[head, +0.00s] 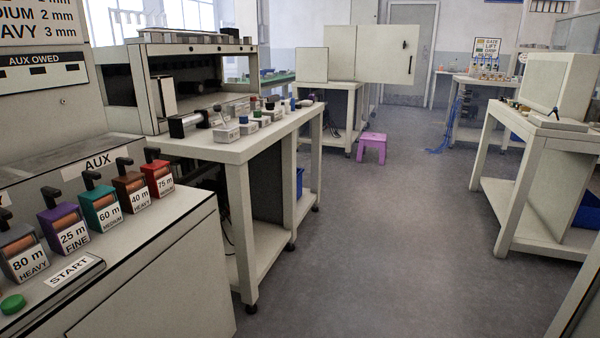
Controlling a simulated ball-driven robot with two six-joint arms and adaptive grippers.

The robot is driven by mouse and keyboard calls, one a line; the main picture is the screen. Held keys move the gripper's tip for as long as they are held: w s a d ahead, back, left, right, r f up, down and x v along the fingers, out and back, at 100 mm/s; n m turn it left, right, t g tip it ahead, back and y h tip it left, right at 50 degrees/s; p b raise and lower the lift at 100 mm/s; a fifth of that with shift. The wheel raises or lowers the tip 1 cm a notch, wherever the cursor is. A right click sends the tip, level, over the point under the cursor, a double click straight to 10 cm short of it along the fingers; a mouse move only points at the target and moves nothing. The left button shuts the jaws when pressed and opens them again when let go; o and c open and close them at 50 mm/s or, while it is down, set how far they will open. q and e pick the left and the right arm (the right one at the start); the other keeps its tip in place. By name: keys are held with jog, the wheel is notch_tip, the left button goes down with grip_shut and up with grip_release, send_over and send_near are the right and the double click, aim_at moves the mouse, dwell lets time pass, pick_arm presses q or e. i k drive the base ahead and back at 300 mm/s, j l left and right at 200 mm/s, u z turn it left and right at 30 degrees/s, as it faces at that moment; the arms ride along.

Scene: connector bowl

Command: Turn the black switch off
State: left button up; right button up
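No thing in the head view can be told for sure as the black switch. A row of small pale boxes with differently coloured tops (248,125) stands on the white workbench (235,150); some tops look dark, but they are too small to tell their type or setting. On the near left machine, coloured blocks such as the red one (160,182) and the teal one (103,214) carry black lever handles (92,181). Neither of my grippers is in view.
A green button (12,304) and a START label (72,270) are on the near machine. A purple stool (371,148) stands on the floor farther back. Another bench (540,140) stands at the right. The grey floor (380,240) between the benches is clear.

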aim_at(270, 106)
jog(key=i+l+u, duration=0.2)
jog(key=i, duration=0.25)
jog(key=i+l+u, duration=0.15)
jog(key=i+l, duration=0.15)
jog(key=i, duration=0.15)
jog(key=i+u, duration=0.1)
jog(key=u, duration=0.25)
jog(key=i+l+u, duration=0.1)
jog(key=u, duration=0.25)
